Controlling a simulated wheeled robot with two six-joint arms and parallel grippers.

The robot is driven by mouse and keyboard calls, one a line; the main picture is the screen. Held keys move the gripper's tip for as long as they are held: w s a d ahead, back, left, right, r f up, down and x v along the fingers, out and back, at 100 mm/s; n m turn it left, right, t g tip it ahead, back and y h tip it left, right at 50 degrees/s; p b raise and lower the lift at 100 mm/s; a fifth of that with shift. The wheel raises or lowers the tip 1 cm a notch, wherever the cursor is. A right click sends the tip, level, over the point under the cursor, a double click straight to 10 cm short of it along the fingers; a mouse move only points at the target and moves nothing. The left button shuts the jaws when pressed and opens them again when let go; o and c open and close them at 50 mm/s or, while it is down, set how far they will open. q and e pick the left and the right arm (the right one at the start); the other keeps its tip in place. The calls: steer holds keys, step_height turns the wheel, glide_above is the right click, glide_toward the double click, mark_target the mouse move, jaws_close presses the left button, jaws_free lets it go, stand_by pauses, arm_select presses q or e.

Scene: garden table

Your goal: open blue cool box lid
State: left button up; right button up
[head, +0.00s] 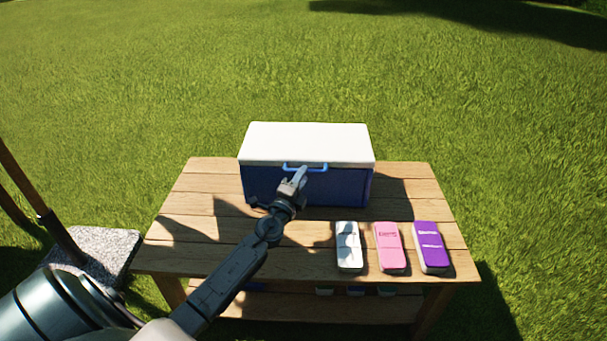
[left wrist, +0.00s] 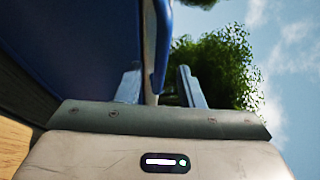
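The cool box has a blue body (head: 340,188) and a white lid (head: 306,143), which is shut flat on top. A light blue handle (head: 318,168) sits at the lid's front edge. My left gripper (head: 299,176) is at the handle, in front of the box. In the left wrist view its two fingers (left wrist: 160,88) stand apart, with the blue handle (left wrist: 161,45) reaching between them and a gap beside the right finger. The blue body (left wrist: 75,50) fills the left of that view. Whether a finger touches the handle is unclear. My right gripper is not in view.
The box stands at the back of a wooden table (head: 205,232). White (head: 348,247), pink (head: 389,248) and purple (head: 430,247) packs lie at the front right. Several items on the lower shelf are mostly hidden. A stone block (head: 105,252) is left of the table.

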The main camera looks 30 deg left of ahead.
arm_select(q)
steer(key=shift+w+a+r, duration=0.1)
steer(key=shift+w+r, duration=0.05)
steer(key=shift+w, duration=0.55)
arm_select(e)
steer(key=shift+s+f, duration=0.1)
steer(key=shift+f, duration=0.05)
arm_select(q)
jaws_close()
steer(key=shift+r+p, duration=0.15)
steer(key=shift+p, duration=0.15)
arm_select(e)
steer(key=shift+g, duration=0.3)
